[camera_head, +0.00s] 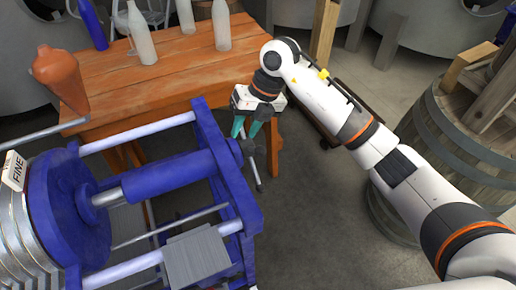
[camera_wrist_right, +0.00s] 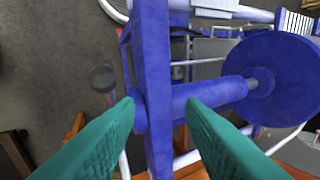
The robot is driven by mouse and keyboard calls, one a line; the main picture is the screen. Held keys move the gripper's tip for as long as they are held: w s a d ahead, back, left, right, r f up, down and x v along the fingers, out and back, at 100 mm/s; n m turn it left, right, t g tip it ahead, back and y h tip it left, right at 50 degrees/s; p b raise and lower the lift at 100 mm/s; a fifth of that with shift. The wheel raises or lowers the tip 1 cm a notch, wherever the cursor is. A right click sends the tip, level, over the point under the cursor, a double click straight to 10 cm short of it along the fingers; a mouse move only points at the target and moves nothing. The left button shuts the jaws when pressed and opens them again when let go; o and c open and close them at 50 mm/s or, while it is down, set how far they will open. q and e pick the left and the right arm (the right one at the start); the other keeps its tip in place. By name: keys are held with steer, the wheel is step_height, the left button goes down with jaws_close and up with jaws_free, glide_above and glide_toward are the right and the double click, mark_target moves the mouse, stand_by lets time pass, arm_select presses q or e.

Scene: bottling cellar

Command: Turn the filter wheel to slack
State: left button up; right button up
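The blue filter press (camera_head: 215,165) fills the lower left of the head view, with a thick blue screw housing running to its end frame. A grey hub with a thin bar, seemingly the filter wheel (camera_head: 258,180), shows beyond that frame, partly hidden. In the right wrist view a round grey knob (camera_wrist_right: 102,78) sits left of the blue end frame (camera_wrist_right: 152,60). My right gripper (camera_head: 246,132) is open, its teal fingers (camera_wrist_right: 160,108) pointing down at the end frame. Nothing is clearly held between them; contact cannot be told. My left gripper is not in view.
A wooden table (camera_head: 185,72) behind the press carries bottles (camera_head: 141,35) and an orange-brown vessel (camera_head: 60,75). A wooden barrel (camera_head: 455,140) stands at the right. A FINE label (camera_head: 14,171) marks the press plates. Floor between table and barrel is partly clear.

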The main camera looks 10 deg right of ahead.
mark_target(258, 151)
steer(key=w+d+r+h, duration=0.1)
steer(key=d+h, duration=0.2)
steer(key=d, duration=0.2)
steer(key=shift+m, duration=0.4)
steer(key=f+p, duration=0.1)
steer(key=f, duration=0.3)
steer(key=a+f+p, duration=0.1)
steer(key=f, duration=0.2)
steer(key=a+f+p, duration=0.1)
steer(key=f, duration=0.3)
steer(key=shift+f, duration=0.3)
jaws_close()
